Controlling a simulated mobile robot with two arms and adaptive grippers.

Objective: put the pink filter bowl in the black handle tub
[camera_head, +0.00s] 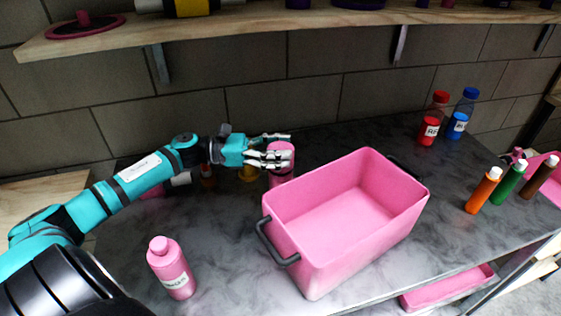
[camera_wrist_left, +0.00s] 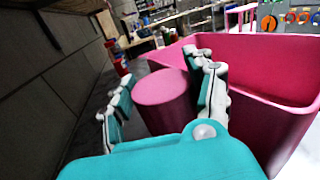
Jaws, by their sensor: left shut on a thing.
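The pink filter bowl (camera_head: 281,178) is a pink cylinder behind the left end of the tub, outside it. My left gripper (camera_head: 283,151) is shut on it, with fingers on either side. In the left wrist view the bowl (camera_wrist_left: 163,88) sits between the fingers (camera_wrist_left: 163,80). I cannot tell whether its base touches the counter. The black handle tub (camera_head: 350,240) is a large, open pink box with a black handle at each end. It looks empty and also shows at the right of the left wrist view (camera_wrist_left: 275,65). My right gripper is not in view.
A pink labelled bottle (camera_head: 171,270) stands at front left. Red (camera_head: 432,118) and blue (camera_head: 462,114) bottles stand at the back right, near orange, green and brown ones. Several partly hidden items sit behind my left wrist. A wooden shelf (camera_head: 240,28) overhangs the wall.

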